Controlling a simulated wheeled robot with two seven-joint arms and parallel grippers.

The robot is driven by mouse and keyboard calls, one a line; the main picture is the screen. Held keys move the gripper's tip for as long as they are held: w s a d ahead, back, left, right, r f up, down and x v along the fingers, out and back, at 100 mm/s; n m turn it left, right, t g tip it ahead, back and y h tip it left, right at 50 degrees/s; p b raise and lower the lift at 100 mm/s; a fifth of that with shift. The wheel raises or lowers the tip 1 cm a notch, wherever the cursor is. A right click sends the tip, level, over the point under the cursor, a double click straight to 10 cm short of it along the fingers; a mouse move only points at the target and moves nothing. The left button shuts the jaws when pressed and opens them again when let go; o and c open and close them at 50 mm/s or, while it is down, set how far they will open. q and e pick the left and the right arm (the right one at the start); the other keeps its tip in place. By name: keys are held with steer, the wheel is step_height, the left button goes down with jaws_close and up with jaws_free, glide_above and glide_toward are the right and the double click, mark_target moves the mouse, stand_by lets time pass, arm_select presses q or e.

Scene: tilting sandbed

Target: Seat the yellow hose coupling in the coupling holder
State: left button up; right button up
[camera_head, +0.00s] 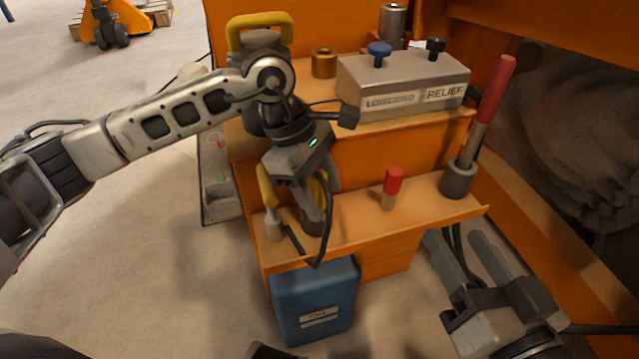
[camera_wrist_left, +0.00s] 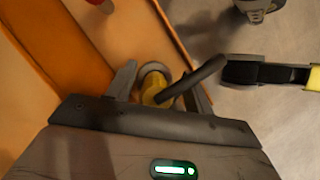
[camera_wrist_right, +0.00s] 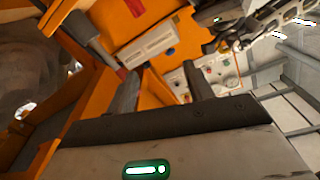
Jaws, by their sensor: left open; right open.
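The yellow hose coupling (camera_head: 319,188) stands between the fingers of my left gripper (camera_head: 312,200), with a black hose curving from it. In the left wrist view the coupling (camera_wrist_left: 156,88) shows between the two open fingers (camera_wrist_left: 158,88). The coupling holder (camera_head: 313,222) looks like a dark round cup on the orange shelf, directly under the coupling. Its grey rim (camera_wrist_left: 153,68) shows beside the coupling in the left wrist view. How deep the coupling sits in it is hidden. My right gripper (camera_head: 458,245) is open and empty, right of the shelf's front edge.
The orange shelf (camera_head: 350,212) also carries a red-capped post (camera_head: 392,185) and a red-handled lever (camera_head: 490,105). A yellow-topped piece (camera_head: 266,187) stands close left of my left gripper. A blue can (camera_head: 316,300) is below. A grey valve block (camera_head: 400,85) sits above.

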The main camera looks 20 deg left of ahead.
mark_target(321, 182)
arm_select(q)
steer(key=shift+f, duration=1.05)
steer(key=r+p, duration=0.1)
steer(key=r, duration=0.1)
steer(key=r+p, duration=0.1)
steer(key=r, duration=0.1)
steer(key=r+p, duration=0.1)
steer(key=r, duration=0.1)
steer(key=shift+s+d, duration=0.1)
steer(key=shift+s, duration=0.25)
steer(key=s+d+r+p, duration=0.3)
steer(key=s+r, duration=0.6)
steer(key=s, duration=0.4)
steer(key=shift+d+p, duration=0.2)
steer(key=shift+p, duration=0.2)
arm_select(e)
steer(key=shift+w+a+f+g+h, duration=0.15)
steer(key=shift+f+g, duration=0.25)
steer(key=shift+w+a+f+g+h, duration=0.15)
steer(key=shift+f+g, duration=0.2)
steer(key=shift+g, duration=0.05)
